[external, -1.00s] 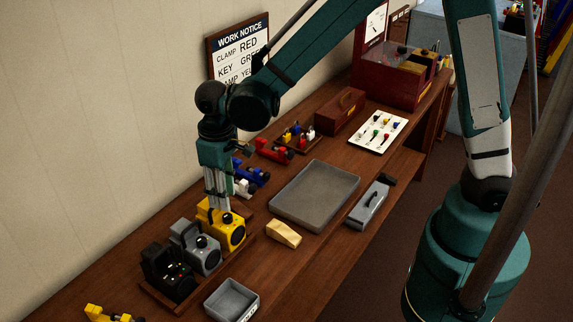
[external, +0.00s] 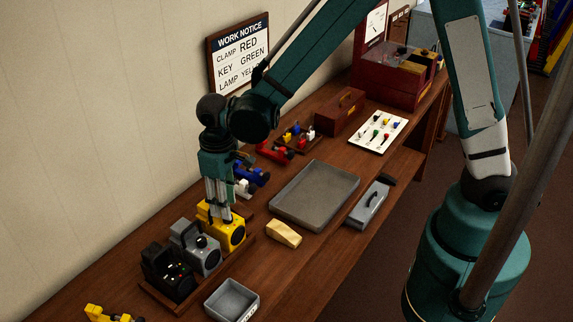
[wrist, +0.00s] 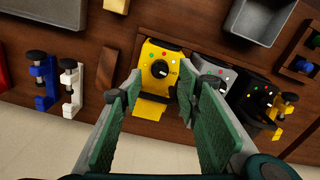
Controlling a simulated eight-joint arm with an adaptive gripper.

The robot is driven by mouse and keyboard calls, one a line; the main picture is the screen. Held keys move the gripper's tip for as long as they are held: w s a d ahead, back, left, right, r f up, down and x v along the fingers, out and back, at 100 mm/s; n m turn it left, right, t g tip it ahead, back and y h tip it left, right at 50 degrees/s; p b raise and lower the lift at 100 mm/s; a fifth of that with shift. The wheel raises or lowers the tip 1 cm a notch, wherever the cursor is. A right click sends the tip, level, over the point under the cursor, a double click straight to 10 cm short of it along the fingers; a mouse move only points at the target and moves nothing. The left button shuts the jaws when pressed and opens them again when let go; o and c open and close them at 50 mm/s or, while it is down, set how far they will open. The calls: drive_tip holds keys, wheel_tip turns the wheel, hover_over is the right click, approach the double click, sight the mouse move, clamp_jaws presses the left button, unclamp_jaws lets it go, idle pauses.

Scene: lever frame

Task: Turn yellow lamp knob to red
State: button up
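The yellow lamp (external: 232,233) stands at the right end of a row of three lamps in the external view. In the wrist view the yellow lamp (wrist: 151,84) faces the camera. Its round black knob (wrist: 160,69) has a light mark, with small coloured dots around it; I cannot tell surely which dot it points at. In the external view my gripper (external: 222,212) points down just above and behind the yellow lamp, and contact is unclear.
A grey lamp (external: 203,256) and a black lamp (external: 168,278) stand close beside it on a wooden base. A yellow wood block (external: 284,234), a small grey tray (external: 232,300) and a large grey tray (external: 315,196) lie in front. Blue and white clamps (external: 250,182) stand behind.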

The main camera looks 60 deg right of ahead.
drive_tip(key=shift+f, duration=2.25)
drive_tip(key=c, duration=0.9)
